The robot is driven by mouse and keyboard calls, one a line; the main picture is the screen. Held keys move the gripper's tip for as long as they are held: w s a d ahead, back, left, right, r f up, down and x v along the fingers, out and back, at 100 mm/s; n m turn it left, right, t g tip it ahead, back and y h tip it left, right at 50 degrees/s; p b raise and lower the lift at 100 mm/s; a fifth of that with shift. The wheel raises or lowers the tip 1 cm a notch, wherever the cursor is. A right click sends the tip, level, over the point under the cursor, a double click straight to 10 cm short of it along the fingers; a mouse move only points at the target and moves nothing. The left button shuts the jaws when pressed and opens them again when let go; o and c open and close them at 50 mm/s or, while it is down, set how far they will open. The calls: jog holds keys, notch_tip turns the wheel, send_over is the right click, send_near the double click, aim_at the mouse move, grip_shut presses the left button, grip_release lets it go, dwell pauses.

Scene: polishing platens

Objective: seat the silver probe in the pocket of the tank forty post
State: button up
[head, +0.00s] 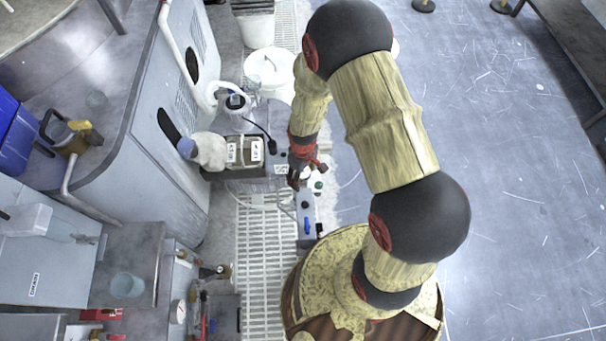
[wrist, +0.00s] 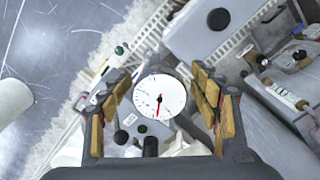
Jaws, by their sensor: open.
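My gripper (head: 297,180) hangs at the right end of a grey bench unit, its fingers partly hidden by my wrist in the head view. In the wrist view my gripper (wrist: 165,84) is open, with its padded fingers well apart. A white round dial with a red needle (wrist: 160,97) shows between the fingers; whether they touch it I cannot tell. A tank with two white labels (head: 244,165) sits on the unit, left of my gripper. The labels are too small to read. I cannot make out the silver probe or the post's pocket with certainty.
A white bucket (head: 268,67) stands behind the unit. A blue-handled valve (head: 307,225) is on the narrow panel in front. A white grating (head: 262,255) covers the floor below. Open floor (head: 500,190) lies right.

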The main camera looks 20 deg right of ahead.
notch_tip(320, 180, up, 12)
dwell(0.6)
dwell(0.4)
